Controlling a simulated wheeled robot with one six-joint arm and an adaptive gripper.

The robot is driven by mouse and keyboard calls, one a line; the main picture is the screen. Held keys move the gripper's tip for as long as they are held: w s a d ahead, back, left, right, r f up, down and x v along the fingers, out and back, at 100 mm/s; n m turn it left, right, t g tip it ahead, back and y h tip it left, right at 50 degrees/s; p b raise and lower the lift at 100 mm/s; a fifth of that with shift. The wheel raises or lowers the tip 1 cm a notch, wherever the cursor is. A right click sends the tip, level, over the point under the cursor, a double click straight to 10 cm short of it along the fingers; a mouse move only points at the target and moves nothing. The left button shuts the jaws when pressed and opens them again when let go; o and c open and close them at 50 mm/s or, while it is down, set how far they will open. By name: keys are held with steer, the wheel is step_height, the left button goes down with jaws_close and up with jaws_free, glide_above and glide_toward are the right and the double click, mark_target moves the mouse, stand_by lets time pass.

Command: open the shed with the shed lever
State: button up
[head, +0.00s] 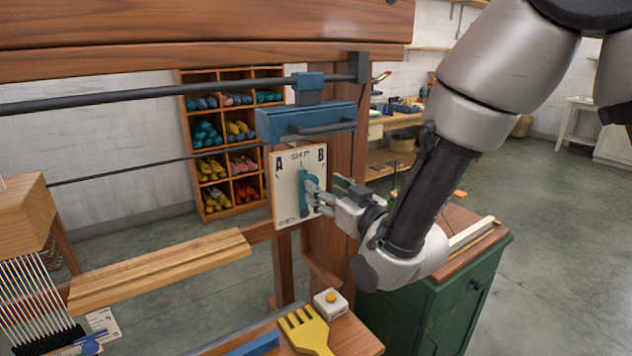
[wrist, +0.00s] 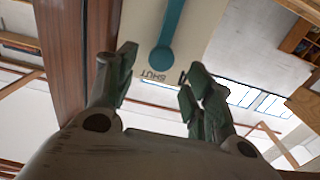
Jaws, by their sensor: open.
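The shed lever (head: 303,190) is a teal handle on a cream panel (head: 287,165) marked A, SHUT and B, fixed to the loom's wooden upright. The lever stands about upright in the head view. In the wrist view the lever (wrist: 167,38) hangs into the top of the picture, its rounded end near the word SHUT. My gripper (head: 325,195) is at the panel, close to the lever's right side in the head view. In the wrist view my gripper (wrist: 155,85) has its fingers apart with nothing between the tips. Whether a finger touches the lever I cannot tell.
A blue box with a dark handle (head: 308,122) sits just above the panel. A yellow comb (head: 305,332) and a white box with a yellow button (head: 330,302) lie below. A green cabinet (head: 440,300) stands under my arm. Wool shelves (head: 225,140) are behind.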

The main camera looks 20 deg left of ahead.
steer(key=x, duration=0.6)
steer(key=shift+w+a, duration=0.1)
steer(key=shift+a, duration=0.1)
jaws_close()
